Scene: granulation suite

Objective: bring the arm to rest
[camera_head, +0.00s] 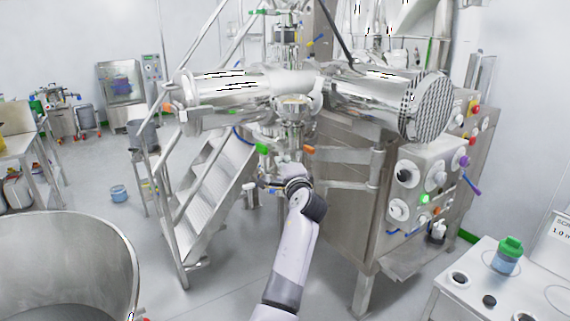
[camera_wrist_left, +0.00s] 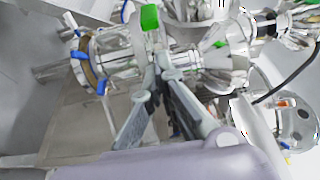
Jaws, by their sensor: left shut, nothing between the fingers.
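My left arm (camera_head: 293,250) reaches up from the bottom middle of the head view toward the steel machine. My left gripper (camera_head: 268,184) is small there, at the arm's far end, in front of the machine's lower pipework. In the left wrist view the two fingers of my left gripper (camera_wrist_left: 158,70) come together at their tips, shut and empty. Behind the tips are steel pipe fittings (camera_wrist_left: 205,52) and a green handle (camera_wrist_left: 149,17). I cannot tell whether the tips touch them. My right gripper shows in neither view.
The steel machine (camera_head: 345,215) with its control panel stands right of my arm. Metal stairs (camera_head: 210,190) stand left of it. A large steel bowl (camera_head: 60,235) is at lower left. A bench (camera_head: 455,290) with a green-capped bottle (camera_head: 507,258) is at lower right. Floor (camera_head: 225,285) shows between.

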